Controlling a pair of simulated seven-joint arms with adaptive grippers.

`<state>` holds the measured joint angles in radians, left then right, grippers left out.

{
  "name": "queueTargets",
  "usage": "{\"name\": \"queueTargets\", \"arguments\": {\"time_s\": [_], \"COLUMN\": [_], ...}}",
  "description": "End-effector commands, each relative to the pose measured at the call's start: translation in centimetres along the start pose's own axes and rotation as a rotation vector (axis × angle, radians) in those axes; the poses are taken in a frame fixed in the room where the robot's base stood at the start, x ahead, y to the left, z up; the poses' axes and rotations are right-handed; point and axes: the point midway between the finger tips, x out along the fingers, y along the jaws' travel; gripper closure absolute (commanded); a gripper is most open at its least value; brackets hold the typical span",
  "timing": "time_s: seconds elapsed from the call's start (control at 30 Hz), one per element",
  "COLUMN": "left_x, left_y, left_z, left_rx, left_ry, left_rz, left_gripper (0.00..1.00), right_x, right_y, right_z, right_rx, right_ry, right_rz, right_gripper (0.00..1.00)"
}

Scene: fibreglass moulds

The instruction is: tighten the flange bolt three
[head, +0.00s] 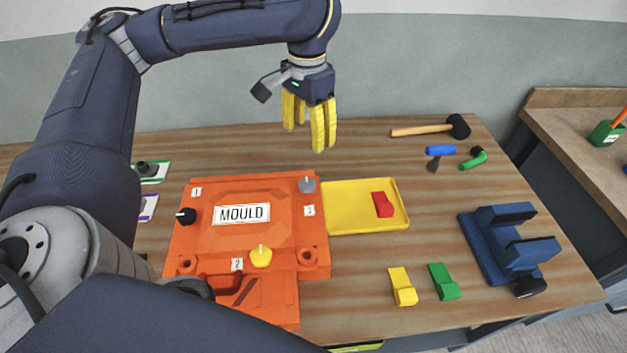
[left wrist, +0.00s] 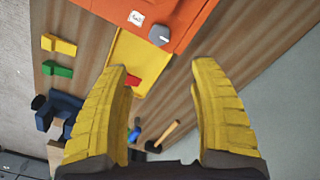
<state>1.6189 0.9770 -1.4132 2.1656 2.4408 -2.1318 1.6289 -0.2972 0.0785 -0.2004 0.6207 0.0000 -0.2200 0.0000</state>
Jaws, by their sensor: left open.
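The orange mould (head: 282,232) lies on the wooden bench, with a white plate reading MOULD in its middle. Flange bolt three is the grey knob (head: 307,185) at its far right corner, beside the label 3 (head: 309,211). The knob also shows in the left wrist view (left wrist: 159,36), with a pale mark across its top. My left gripper (head: 308,138) is open and empty, pointing down, above and behind the grey knob and apart from it. In the left wrist view the knob lies beyond the gap between the fingertips (left wrist: 157,72). My right gripper is not seen.
A black knob (head: 186,216) and a yellow knob (head: 261,257) stand on the mould by labels 1 and 2. A yellow tray (head: 345,225) with a red block (head: 382,204) adjoins the mould's right side. A mallet (head: 458,127) and a blue vise (head: 490,250) lie further right.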

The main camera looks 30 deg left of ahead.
Motion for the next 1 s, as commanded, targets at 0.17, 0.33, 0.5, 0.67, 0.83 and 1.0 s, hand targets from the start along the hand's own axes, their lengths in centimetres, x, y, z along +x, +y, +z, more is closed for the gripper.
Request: {"name": "queueTargets", "arguments": {"time_s": [0.17, 0.33, 0.5, 0.67, 0.83, 1.0], "left_x": [2.2, 4.2, 6.2, 8.1, 10.0, 11.9], "left_y": [0.0, 0.1, 0.0, 0.1, 0.1, 0.1], "left_z": [0.1, 0.1, 0.0, 0.1, 0.0, 0.0], "left_rx": [-0.001, -0.001, -0.001, -0.001, -0.001, 0.0], "left_ry": [-0.003, -0.002, -0.001, -0.002, -0.002, -0.002], "left_rz": [0.002, 0.003, 0.002, 0.003, 0.003, 0.003], "left_gripper": [0.38, 0.38, 0.38, 0.38, 0.38, 0.38], "right_x": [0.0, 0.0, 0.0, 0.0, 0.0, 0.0], "right_y": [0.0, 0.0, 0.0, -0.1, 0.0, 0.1], "right_z": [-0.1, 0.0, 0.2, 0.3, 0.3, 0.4], "right_rx": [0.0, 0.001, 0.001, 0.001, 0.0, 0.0], "right_ry": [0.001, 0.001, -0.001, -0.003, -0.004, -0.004], "right_rz": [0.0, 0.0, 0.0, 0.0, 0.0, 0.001], "right_gripper": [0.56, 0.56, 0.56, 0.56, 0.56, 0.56]}}
